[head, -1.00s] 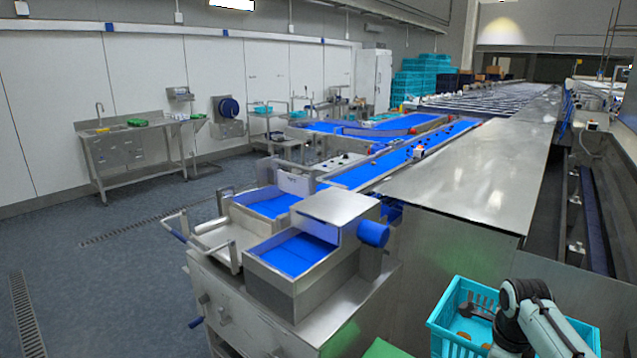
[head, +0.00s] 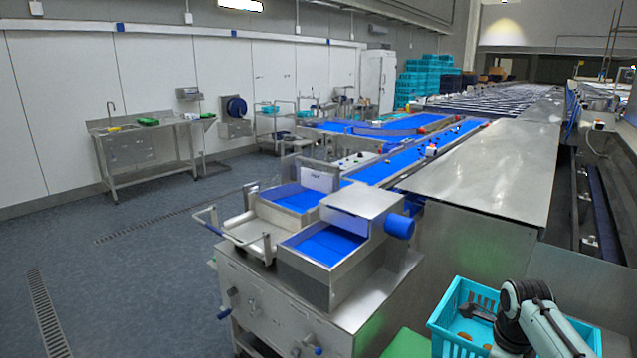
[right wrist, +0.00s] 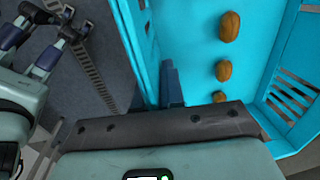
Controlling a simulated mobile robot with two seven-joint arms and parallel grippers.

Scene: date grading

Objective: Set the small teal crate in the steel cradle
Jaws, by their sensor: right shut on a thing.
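The small teal crate (head: 450,342) is at the lower right of the head view, with a few brown dates (head: 465,337) inside. My right gripper (right wrist: 168,85) is shut on the crate's wall; in the right wrist view one finger shows against the teal crate (right wrist: 195,50). The crate looks roughly level; its underside is out of view. The open steel frame with side rails (head: 240,238), which appears to be the cradle, stands at the left of the steel machine, and nothing is seen in it.
A steel box with a blue floor (head: 325,243) and a blue roller (head: 399,226) stand between the frame and the crate. A green surface (head: 407,345) lies left of the crate. Open grey floor (head: 130,270) lies left of the machine.

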